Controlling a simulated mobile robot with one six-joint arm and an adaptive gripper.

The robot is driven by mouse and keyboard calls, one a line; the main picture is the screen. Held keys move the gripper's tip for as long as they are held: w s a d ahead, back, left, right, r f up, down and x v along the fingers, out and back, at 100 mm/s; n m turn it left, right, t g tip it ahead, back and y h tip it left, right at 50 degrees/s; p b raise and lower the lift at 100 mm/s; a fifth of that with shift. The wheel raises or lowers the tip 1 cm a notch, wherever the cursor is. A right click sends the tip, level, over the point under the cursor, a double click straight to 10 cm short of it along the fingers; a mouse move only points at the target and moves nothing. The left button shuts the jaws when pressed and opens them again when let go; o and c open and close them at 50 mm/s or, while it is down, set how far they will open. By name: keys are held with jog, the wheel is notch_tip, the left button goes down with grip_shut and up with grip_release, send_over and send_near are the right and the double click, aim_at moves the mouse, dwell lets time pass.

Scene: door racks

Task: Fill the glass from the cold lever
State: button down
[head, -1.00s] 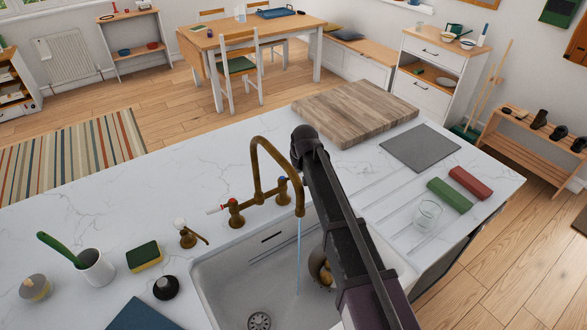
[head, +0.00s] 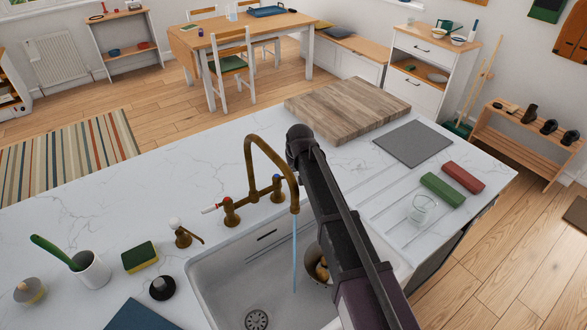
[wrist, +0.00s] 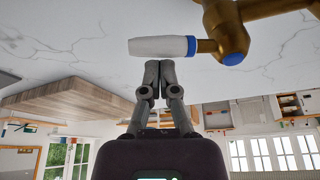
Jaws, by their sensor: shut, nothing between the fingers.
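The brass tap (head: 262,165) stands behind the sink, and a blue stream of water (head: 295,255) falls from its spout into the basin. The cold lever (wrist: 160,46) has a white handle with a blue collar and a blue-capped brass hub; its blue cap (head: 277,178) also shows in the head view. My gripper (wrist: 153,72) is shut and empty, its fingertips close beside the white handle; I cannot tell if they touch. In the head view my arm hides the gripper. The clear glass (head: 422,208) stands on the drainer right of the sink, away from the stream.
A pot (head: 316,266) sits in the sink (head: 225,275), partly behind my arm. Green (head: 442,189) and red (head: 463,177) blocks lie beside the glass. A chopping board (head: 345,107) and grey mat (head: 413,143) lie behind. The red-marked hot lever (head: 211,208) is on the left.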

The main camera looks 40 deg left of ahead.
jog(key=w+a+r, duration=0.1)
jog(key=w+a, duration=0.2)
jog(key=s+p+v, duration=0.1)
jog(key=p+v, duration=0.9)
jog(key=shift+d+f, duration=0.15)
jog(key=shift+w, duration=0.1)
dwell(0.4)
jog(key=f+m+b, duration=0.1)
jog(key=a+f+b, duration=0.1)
jog(key=shift+w+f+m+h, duration=0.25)
jog(key=shift+w+m+h, duration=0.05)
jog(key=shift+w+m, duration=0.1)
jog(key=shift+f+b, duration=0.15)
jog(key=shift+b, duration=0.15)
